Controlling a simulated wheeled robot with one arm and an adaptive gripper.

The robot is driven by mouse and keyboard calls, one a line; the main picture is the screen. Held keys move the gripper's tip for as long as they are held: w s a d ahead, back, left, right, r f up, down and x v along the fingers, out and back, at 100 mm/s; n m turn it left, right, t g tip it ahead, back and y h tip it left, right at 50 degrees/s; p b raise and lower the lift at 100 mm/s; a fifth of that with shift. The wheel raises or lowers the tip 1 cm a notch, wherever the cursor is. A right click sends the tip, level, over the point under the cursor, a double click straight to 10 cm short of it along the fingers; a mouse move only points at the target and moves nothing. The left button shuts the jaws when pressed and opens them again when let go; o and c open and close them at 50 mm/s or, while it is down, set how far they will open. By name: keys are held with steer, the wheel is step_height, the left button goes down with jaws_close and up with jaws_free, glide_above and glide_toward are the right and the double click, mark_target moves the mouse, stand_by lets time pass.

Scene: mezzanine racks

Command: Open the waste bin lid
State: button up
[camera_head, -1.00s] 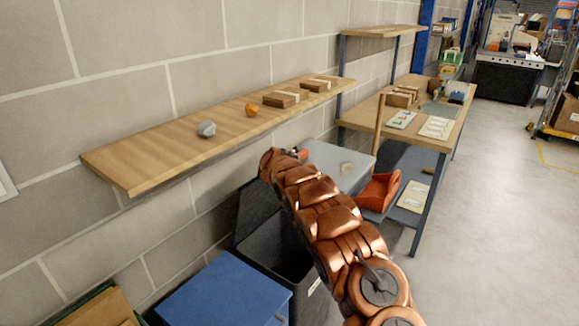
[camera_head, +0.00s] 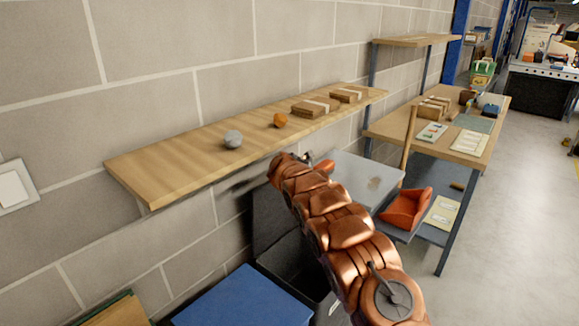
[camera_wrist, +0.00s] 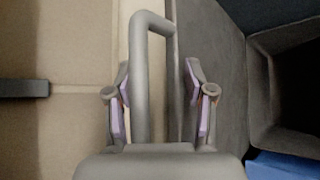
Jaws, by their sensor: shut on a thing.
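The waste bin (camera_head: 297,270) is a dark grey box on the floor by the wall, with its dark inside showing. Its lid (camera_head: 275,215) stands raised, close to upright, at the wall side; my arm covers part of the bin. In the wrist view the lid (camera_wrist: 212,85) is a dark panel seen steeply, and the bin's opening (camera_wrist: 295,85) is at the right. My gripper (camera_wrist: 160,100) is shut on the lid's grey bent handle (camera_wrist: 142,70), which runs between its fingers. In the head view the fingers are mostly hidden behind my arm.
A wooden wall shelf (camera_head: 185,167) hangs close above the lid, holding a grey ball, an orange ball and boxes. A blue-topped bin (camera_head: 245,300) stands in front at the left. A grey-topped unit (camera_head: 365,180) and a workbench (camera_head: 455,135) are at the right. Floor is clear further right.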

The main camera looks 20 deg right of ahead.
steer(key=shift+s+f, duration=0.1)
steer(key=v, duration=0.7)
stand_by(0.7)
steer(key=shift+s+a, duration=0.1)
steer(key=shift+s, duration=0.05)
